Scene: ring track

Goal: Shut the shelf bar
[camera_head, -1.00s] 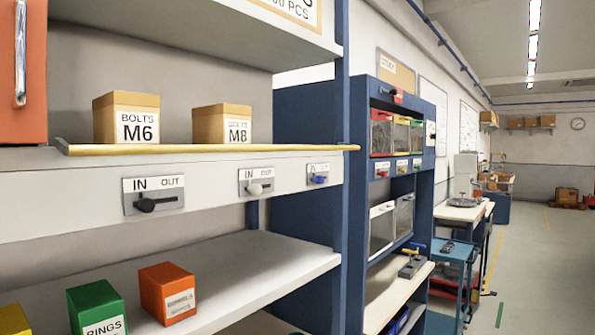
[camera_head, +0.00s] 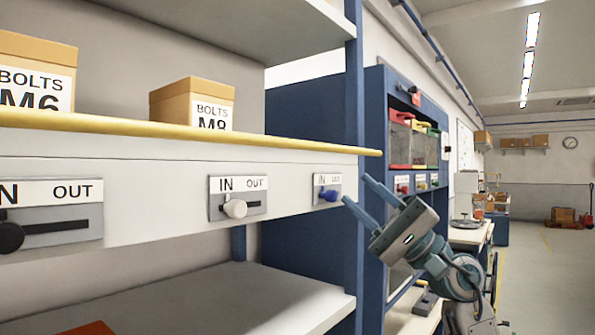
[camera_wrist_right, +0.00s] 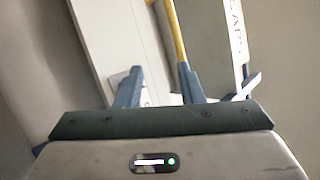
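The yellow shelf bar (camera_head: 190,132) runs along the front edge of the upper shelf. Its right end sticks out past the blue upright. My right gripper (camera_head: 357,190) is open, its two blue fingers pointing up and left, below the bar's right end and close to the blue knob (camera_head: 330,196). In the right wrist view, the yellow bar (camera_wrist_right: 176,32) reaches down to the tip of the right-hand finger; whether they touch cannot be told. Nothing shows held between the fingers (camera_wrist_right: 160,76). My left gripper is not in view.
M6 (camera_head: 38,75) and M8 (camera_head: 192,102) bolt boxes stand behind the bar. Black (camera_head: 10,237) and white (camera_head: 235,208) knobs sit on IN/OUT plates below it, both at IN. A blue cabinet (camera_head: 383,110) stands beyond; open floor (camera_head: 550,270) lies at right.

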